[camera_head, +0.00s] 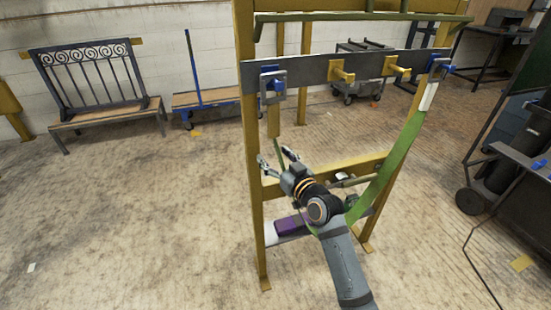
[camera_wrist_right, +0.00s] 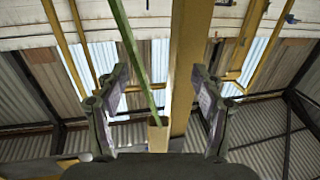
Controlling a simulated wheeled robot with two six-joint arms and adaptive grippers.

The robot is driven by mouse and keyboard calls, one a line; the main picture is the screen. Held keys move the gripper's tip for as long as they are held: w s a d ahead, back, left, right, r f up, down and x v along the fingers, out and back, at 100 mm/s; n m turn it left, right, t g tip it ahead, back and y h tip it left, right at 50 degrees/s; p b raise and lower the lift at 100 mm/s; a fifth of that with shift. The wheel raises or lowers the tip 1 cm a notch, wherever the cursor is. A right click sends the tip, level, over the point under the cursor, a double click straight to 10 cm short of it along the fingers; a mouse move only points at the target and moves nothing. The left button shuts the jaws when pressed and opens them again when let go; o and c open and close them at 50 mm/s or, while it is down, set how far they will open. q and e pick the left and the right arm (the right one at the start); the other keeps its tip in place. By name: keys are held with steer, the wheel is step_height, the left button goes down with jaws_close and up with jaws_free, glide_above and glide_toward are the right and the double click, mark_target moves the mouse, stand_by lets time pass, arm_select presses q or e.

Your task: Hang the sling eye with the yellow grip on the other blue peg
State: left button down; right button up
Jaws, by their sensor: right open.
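In the head view the grey sling eye (camera_head: 268,92) sits around the left blue peg (camera_head: 277,85) on the dark bar. Its yellow grip (camera_head: 273,120) hangs straight below, and the green sling (camera_head: 400,160) runs down from it. The sling's other end, with a white grip (camera_head: 428,97), hangs at the right blue peg (camera_head: 447,69). My right gripper (camera_head: 276,157) is open and empty below the yellow grip. In the right wrist view the yellow grip (camera_wrist_right: 158,137) and green strap show between the spread fingers (camera_wrist_right: 159,75), apparently untouched. My left gripper is out of view.
Two yellow pegs (camera_head: 342,72) stick out of the dark bar (camera_head: 309,72) between the blue ones. A yellow frame upright (camera_head: 252,180) stands close left of my gripper. A purple block (camera_head: 287,226) lies on the low rail.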

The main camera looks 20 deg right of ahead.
steer(key=s+p, duration=0.1)
steer(key=s, duration=1)
steer(key=shift+d, duration=0.15)
stand_by(1.2)
